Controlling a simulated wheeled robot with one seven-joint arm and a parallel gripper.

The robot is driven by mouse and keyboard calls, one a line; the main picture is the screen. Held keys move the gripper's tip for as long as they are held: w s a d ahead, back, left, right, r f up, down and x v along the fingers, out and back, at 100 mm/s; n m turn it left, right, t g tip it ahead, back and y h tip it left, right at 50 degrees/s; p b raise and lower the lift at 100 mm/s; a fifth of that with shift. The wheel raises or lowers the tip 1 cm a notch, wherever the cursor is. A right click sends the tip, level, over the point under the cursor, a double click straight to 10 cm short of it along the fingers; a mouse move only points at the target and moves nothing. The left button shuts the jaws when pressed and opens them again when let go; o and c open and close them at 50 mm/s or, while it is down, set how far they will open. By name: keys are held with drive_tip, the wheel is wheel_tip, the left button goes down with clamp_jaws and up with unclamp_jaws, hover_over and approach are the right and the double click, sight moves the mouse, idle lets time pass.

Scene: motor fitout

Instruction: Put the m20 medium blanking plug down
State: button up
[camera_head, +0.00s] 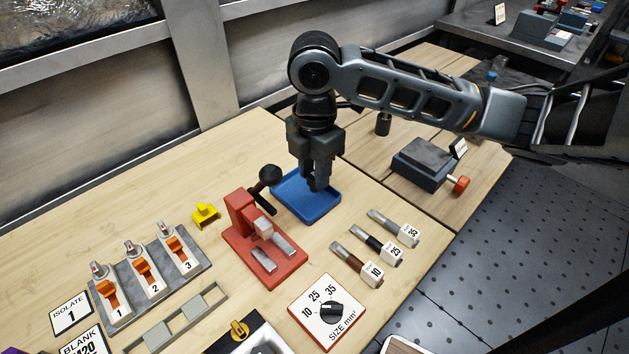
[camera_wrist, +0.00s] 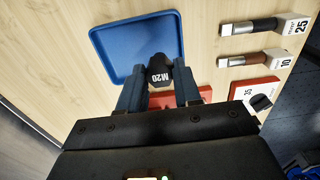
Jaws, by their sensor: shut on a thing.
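My gripper (camera_head: 316,185) points down over the blue tray (camera_head: 293,207) in the head view. In the wrist view my gripper (camera_wrist: 162,90) is shut on a dark plug marked M20 (camera_wrist: 159,70). The plug shows in front of the tray's lower right part (camera_wrist: 113,66) in that view. In the head view the plug is hidden or too dark to make out between the fingers. I cannot tell whether it touches the tray floor. The visible tray floor is otherwise empty.
A red press (camera_head: 262,245) with a black-knobbed lever stands close to the tray. Several labelled lugs (camera_head: 385,238) lie to the right, by a size dial (camera_head: 328,311). A yellow clip (camera_head: 205,214) and a row of numbered isolator switches (camera_head: 147,275) are to the left.

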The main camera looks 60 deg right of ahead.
drive_tip(key=shift+f, duration=2)
drive_tip(key=shift+f, duration=0.15)
drive_tip(key=o, duration=1)
wheel_tip(320, 180, up, 12)
drive_tip(key=shift+r, duration=0.2)
